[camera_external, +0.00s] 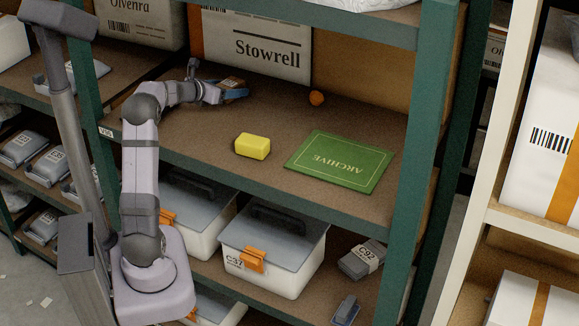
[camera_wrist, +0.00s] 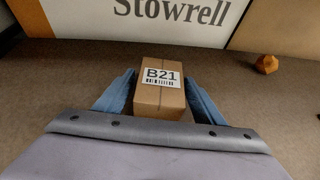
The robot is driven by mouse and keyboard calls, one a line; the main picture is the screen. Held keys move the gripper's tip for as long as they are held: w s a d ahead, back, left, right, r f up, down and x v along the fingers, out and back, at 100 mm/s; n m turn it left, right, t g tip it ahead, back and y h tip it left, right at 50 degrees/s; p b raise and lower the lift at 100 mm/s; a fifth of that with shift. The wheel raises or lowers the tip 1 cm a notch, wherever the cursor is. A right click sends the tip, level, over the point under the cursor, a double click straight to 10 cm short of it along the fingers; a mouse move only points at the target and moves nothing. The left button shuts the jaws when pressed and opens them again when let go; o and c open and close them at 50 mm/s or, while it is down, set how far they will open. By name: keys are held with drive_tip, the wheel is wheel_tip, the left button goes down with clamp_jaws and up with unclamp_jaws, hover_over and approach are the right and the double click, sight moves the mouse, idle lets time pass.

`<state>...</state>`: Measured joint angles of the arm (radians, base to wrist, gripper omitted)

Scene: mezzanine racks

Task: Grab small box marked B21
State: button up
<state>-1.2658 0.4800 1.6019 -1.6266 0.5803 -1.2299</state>
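The small brown cardboard box marked B21 (camera_wrist: 158,98) sits between my gripper's two blue fingers in the wrist view, its label facing up. In the external view, the box (camera_external: 231,83) is at the back of the middle shelf, partly hidden by a finger. My gripper (camera_external: 233,92) reaches in from the left; it also shows in the wrist view (camera_wrist: 160,82). The fingers lie close along both sides of the box. I cannot tell whether they press on it, or whether its base touches the shelf.
A large Stowrell carton (camera_external: 262,48) stands just behind. An orange lump (camera_external: 317,98), a yellow block (camera_external: 252,146) and a green ARCHIVE folder (camera_external: 340,161) are to the right on the shelf (camera_external: 200,130). A green post (camera_external: 412,150) bounds the right side.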

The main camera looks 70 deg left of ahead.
sight(229, 83)
drive_tip(key=c, duration=0.9)
wheel_tip(229, 83, up, 10)
drive_tip(key=shift+r+p, duration=0.1)
drive_tip(key=shift+p, duration=0.5)
